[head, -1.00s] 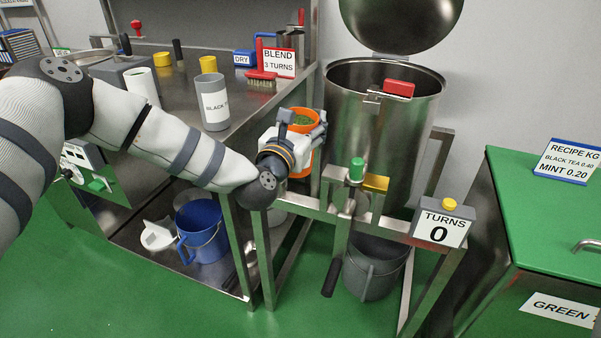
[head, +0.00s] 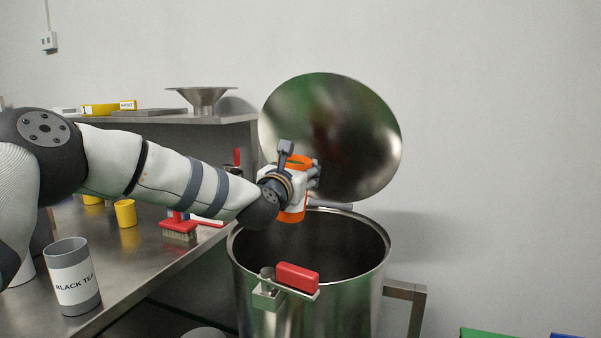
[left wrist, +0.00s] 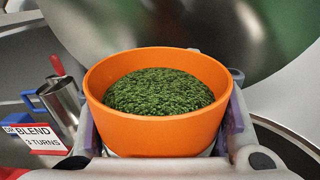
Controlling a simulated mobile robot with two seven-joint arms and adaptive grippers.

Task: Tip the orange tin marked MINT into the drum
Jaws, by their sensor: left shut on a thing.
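The orange tin (head: 292,214) is in my left gripper (head: 304,182), held above the back left part of the drum's mouth. In the left wrist view the orange tin (left wrist: 155,128) is upright and full of green leaves (left wrist: 158,92), with gripper fingers on both sides. Its MINT marking is not visible. The steel drum (head: 262,250) is open, its inside dark, and its round lid (head: 335,135) stands raised behind the tin. My right gripper is not in view.
A red-handled latch (head: 297,278) sits on the drum's front rim. On the steel bench at left are a BLACK TEA tin (head: 72,278), a yellow cup (head: 126,213) and a red brush (head: 178,229). A steel funnel (head: 204,98) stands on the shelf behind.

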